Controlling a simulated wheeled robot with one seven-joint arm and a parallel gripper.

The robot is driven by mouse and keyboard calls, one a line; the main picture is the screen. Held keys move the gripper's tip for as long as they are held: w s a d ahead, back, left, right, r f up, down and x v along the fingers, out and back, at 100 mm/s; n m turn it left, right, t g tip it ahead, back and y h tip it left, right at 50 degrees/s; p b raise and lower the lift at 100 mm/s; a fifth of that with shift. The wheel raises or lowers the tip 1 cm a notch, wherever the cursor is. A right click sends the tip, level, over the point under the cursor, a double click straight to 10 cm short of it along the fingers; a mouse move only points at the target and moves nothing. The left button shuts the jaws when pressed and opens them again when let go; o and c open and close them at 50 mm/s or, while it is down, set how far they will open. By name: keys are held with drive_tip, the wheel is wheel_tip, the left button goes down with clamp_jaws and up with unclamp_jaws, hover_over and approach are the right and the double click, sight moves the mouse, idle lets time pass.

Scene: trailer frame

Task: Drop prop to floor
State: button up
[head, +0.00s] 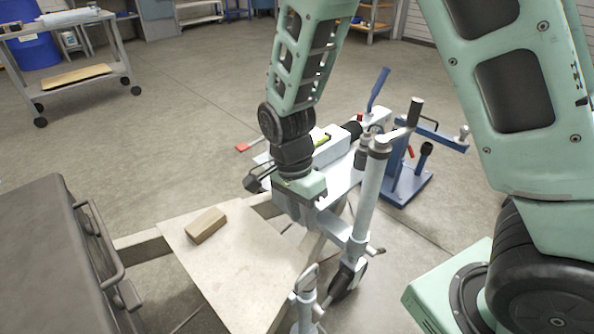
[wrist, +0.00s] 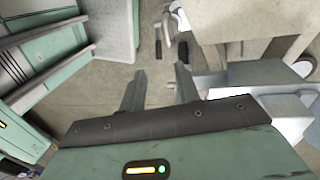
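A grey tubular post (head: 366,200) with a crank handle on top stands upright on the trailer frame, near a small dark wheel (head: 346,280). A shorter grey tube (head: 306,299) stands in front of it at the bottom edge. I cannot tell for certain which of these is the prop. My gripper (wrist: 158,88) has its two fingers apart, with bare floor between them in the wrist view. In the head view its green palm is left of the tall post, over the frame; the fingertips are largely hidden there. I see nothing held.
A wooden block (head: 206,225) lies on a pale board (head: 240,262) at lower left. A dark case with a handle (head: 50,255) is at far left. A blue stand (head: 405,180) is behind the post. A wheeled cart (head: 75,70) stands at back left. Floor between is clear.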

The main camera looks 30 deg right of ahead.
wheel_tip(320, 180, up, 9)
drive_tip(key=w+p, duration=0.1)
drive_tip(key=p, duration=0.1)
drive_tip(key=shift+w+a, duration=0.25)
drive_tip(key=shift+w, duration=0.05)
drive_tip(key=shift+f, duration=0.1)
drive_tip(key=s+a+r+n+t+y, duration=0.1)
drive_tip(key=s+a+r+n, duration=0.2)
drive_tip(key=s+n, duration=0.65)
drive_tip(key=s+a+r+n+t, duration=0.1)
drive_tip(key=s+a+r+n, duration=0.25)
drive_tip(key=s+n, duration=0.6)
wheel_tip(320, 180, up, 22)
drive_tip(key=w+n+p, duration=0.2)
drive_tip(key=n+p, duration=0.1)
drive_tip(key=p, duration=1.9)
drive_tip(key=shift+d, duration=0.4)
drive_tip(key=shift+f, duration=0.1)
